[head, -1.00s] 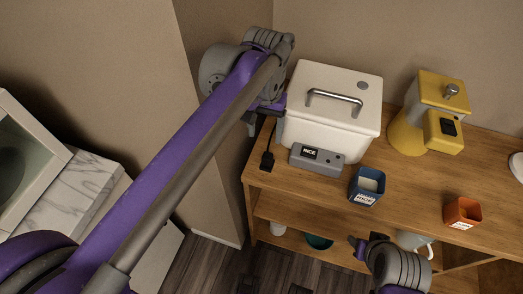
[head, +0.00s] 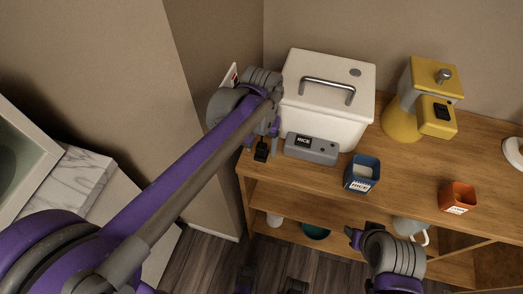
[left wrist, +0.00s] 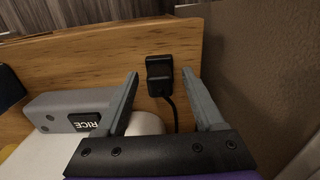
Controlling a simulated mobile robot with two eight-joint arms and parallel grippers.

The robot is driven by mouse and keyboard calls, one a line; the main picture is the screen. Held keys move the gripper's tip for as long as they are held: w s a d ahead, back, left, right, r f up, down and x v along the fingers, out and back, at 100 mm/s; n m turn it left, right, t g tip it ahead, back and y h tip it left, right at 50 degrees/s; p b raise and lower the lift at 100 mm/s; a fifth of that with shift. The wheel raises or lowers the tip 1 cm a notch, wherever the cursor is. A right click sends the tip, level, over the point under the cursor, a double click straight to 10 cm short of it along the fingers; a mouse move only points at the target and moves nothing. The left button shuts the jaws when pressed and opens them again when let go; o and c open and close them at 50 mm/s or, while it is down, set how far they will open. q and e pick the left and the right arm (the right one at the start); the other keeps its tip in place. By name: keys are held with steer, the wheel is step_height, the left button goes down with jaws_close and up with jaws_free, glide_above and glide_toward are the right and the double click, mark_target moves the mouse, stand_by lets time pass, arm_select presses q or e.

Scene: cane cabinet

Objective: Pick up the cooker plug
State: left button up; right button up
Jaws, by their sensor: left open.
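The cooker plug (head: 261,154) is small and black, with a cord. It lies on the wooden cabinet top near its left edge, left of the white rice cooker (head: 328,100). My left gripper (head: 262,142) is open just over the plug. In the left wrist view the plug (left wrist: 160,74) shows between the two spread fingers (left wrist: 160,80), apart from both, and its cord runs back under the gripper. My right gripper (head: 362,236) is by the cabinet's front edge; its fingers are too unclear to read.
The cabinet top (head: 405,180) also bears a blue rice container (head: 361,174), a yellow appliance (head: 420,100) and an orange container (head: 457,198). A wall stands close on the left, with a red and white item (head: 230,76) on it. Cups and a bowl sit on the shelf below.

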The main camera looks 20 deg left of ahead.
arm_select(q)
jaws_close()
stand_by(0.4)
